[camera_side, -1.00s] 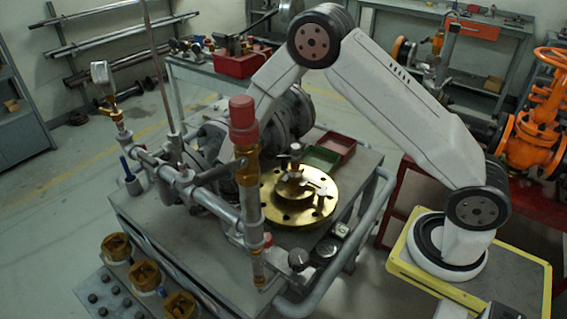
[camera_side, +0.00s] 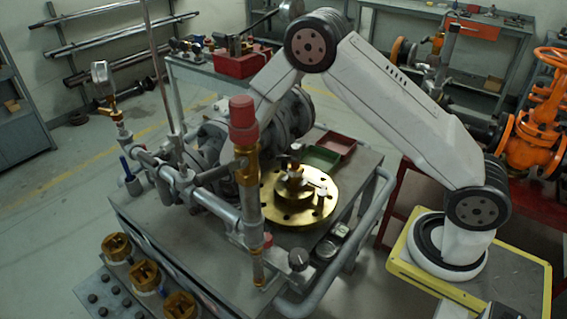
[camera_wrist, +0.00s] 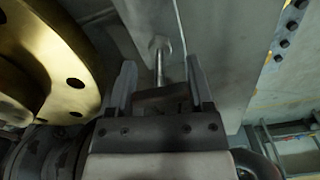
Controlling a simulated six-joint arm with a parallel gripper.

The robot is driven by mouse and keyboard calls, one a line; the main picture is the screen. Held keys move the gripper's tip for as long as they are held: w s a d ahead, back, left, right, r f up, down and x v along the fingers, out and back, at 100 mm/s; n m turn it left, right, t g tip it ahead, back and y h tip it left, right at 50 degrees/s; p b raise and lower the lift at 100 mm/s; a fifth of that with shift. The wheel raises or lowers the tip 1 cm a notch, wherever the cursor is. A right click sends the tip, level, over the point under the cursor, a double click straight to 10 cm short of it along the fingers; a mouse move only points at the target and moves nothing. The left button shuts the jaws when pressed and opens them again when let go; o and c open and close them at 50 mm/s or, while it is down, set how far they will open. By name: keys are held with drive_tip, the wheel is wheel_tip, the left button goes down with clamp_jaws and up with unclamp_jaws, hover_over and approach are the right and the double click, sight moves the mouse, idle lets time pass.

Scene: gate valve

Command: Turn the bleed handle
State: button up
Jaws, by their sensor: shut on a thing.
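In the wrist view the two fingers of my gripper (camera_wrist: 162,72) stand apart on either side of a dark, short bar (camera_wrist: 160,98), which I take to be the bleed handle, and the grip is shut on it. A thin metal stem (camera_wrist: 159,62) with a wider pale end runs away from the bar between the fingers. In the side view my wrist reaches down behind the pipework, and my fingertips and the bar are hidden there.
A brass flange disc (camera_side: 298,208) lies on the grey bench (camera_side: 150,215), and its rim (camera_wrist: 68,72) is close left of my gripper. A vertical pipe with a red cap (camera_side: 243,112) stands in front. Green (camera_side: 320,158) and red (camera_side: 340,143) trays lie behind the disc.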

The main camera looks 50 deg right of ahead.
drive_tip(key=n, duration=1.2)
drive_tip(key=shift+s+n, duration=0.1)
drive_tip(key=shift+n, duration=0.2)
drive_tip(key=n, duration=0.4)
idle(0.4)
drive_tip(key=o, duration=1.3)
drive_tip(key=shift+c, duration=0.2)
